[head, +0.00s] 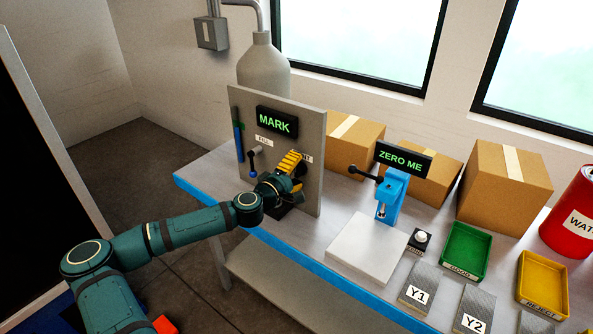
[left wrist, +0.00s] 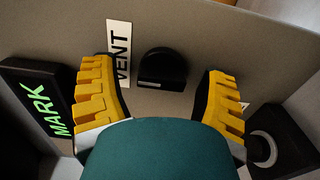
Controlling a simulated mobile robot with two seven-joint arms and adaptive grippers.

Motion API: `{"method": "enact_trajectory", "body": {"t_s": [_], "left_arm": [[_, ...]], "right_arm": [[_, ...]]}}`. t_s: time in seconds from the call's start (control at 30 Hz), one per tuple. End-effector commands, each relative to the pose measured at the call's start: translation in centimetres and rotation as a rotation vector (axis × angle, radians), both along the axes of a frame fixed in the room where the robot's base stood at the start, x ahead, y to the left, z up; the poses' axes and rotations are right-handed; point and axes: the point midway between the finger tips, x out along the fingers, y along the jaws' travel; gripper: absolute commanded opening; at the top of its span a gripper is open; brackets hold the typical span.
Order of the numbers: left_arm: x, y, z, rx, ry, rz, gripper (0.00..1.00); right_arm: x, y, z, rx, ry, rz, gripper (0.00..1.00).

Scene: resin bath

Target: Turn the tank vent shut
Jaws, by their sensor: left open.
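The grey tank panel (head: 312,130) stands upright on the bench, with a "VENT" label (left wrist: 118,52) partly covered by a finger in the left wrist view. The vent knob (left wrist: 163,69) is black and rounded, with a pale line on it; in the head view it is hidden behind my gripper. My left gripper (head: 288,165) is at the panel, with its yellow fingers open. In the left wrist view, my left gripper (left wrist: 160,70) has one finger on each side of the knob, with gaps. My right gripper is not in view.
A "FILL" lever (head: 253,160) with a blue tip and a green "MARK" display (head: 277,122) are on the panel near my gripper. A blue stand (head: 392,190) with a black lever and a white plate (head: 365,250) stand to the right. Cardboard boxes (head: 503,178) line the back.

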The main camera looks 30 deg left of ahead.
Motion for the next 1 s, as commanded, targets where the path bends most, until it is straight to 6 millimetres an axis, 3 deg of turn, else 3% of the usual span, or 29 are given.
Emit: {"method": "enact_trajectory", "body": {"t_s": [0.23,0.7,1.0], "left_arm": [[-1.9,0.2,-0.1,0.001,0.001,0.001,0.73],[-10.5,0.9,0.0,0.0,0.0,0.002,0.73],[-12.0,0.9,0.0,0.0,-0.001,0.0,0.73]], "right_arm": [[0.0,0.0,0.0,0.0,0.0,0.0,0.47],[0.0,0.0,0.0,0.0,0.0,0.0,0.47],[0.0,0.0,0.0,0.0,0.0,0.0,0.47]]}}
